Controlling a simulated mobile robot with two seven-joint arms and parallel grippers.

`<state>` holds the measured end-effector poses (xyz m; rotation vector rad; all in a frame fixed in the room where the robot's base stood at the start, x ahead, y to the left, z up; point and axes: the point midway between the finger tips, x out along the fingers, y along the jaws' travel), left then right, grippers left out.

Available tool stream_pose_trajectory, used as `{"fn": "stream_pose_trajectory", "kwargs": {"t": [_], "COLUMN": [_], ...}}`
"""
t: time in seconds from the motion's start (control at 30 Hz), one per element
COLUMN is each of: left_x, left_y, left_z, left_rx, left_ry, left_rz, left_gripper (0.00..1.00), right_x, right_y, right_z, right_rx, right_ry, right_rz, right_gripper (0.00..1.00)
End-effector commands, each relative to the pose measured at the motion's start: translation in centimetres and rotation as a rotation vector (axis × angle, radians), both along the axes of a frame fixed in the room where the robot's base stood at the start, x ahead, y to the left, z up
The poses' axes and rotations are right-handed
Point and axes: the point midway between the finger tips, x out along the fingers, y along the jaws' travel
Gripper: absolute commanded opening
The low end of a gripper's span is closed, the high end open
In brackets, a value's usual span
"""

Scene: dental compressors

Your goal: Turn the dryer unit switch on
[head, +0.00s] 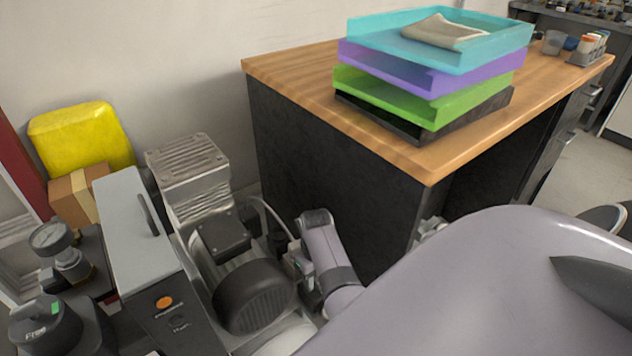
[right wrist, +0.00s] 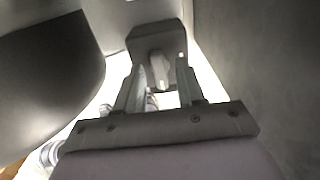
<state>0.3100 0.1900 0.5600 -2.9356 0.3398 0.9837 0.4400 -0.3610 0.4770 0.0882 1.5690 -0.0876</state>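My right gripper (head: 302,262) reaches down between the compressor's dark motor (head: 255,295) and the black side of the desk, and its fingers are small and partly hidden in the head view. In the right wrist view the two fingers of the right gripper (right wrist: 160,88) are apart, with a gap between them. A grey box (right wrist: 153,44) with a pale switch-like lever (right wrist: 158,68) lies just beyond the fingertips, the lever lined up with the gap. I cannot tell whether the fingers touch it, or its on or off position. My left gripper is not in view.
A desk (head: 300,68) with stacked trays (head: 440,45) stands close on the right of the gripper. A grey cabinet (head: 135,235) with an orange button (head: 163,302) stands left of the motor. A yellow container (head: 80,138) is at the back left. Room around the gripper is narrow.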

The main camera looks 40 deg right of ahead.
Motion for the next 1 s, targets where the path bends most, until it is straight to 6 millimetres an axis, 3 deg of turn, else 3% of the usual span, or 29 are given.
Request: {"fn": "stream_pose_trajectory", "kwargs": {"t": [0.03,0.1,0.57,1.0], "left_x": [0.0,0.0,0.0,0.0], "left_y": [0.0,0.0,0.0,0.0], "left_z": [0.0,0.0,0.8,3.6], "left_rx": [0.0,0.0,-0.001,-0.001], "left_ry": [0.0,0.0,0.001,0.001], "left_rz": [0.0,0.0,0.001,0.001], "left_gripper": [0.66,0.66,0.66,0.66], "right_x": [0.0,0.0,0.0,0.0], "right_y": [0.0,0.0,0.0,0.0], "right_z": [0.0,0.0,0.2,0.4], "right_rx": [0.0,0.0,0.0,0.0], "right_ry": [0.0,0.0,0.001,0.002], "right_rz": [0.0,0.0,0.065,0.416], "right_gripper": [0.21,0.0,0.0,0.0]}}
